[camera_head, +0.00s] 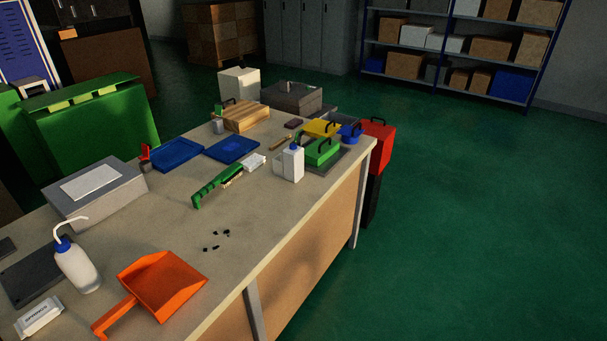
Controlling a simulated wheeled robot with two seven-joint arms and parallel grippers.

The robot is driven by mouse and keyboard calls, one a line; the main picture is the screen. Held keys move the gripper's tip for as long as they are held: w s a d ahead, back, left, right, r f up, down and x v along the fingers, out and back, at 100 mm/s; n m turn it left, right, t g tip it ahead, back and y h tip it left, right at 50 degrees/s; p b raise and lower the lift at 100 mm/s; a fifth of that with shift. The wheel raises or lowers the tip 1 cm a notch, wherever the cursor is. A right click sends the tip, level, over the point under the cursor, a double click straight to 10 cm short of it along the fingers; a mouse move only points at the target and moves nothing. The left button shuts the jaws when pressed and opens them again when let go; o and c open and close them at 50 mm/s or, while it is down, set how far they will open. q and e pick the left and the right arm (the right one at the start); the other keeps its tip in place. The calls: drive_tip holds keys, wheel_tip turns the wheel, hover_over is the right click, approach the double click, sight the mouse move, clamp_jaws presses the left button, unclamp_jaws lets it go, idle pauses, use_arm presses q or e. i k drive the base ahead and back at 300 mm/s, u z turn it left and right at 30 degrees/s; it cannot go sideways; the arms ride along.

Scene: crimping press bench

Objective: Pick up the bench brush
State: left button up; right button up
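The bench brush (214,185) has a green handle and pale bristles. It lies on the middle of the workbench (265,215), slanting from lower left to upper right. Its bristle end lies close to a small white block (254,162). Nothing covers the brush. Neither of my grippers shows in the head view.
An orange dustpan (163,284) and dark crumbs (215,240) lie nearer than the brush. A white squeeze bottle (76,265) stands at left, a white dispenser bottle (293,162) to the brush's right. Blue trays (231,148) lie behind. Bench is clear around the crumbs.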

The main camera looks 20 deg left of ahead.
sight(229, 175)
drive_tip(key=z, duration=0.35)
drive_tip(key=i, duration=1.3)
drive_tip(key=u, duration=2.9)
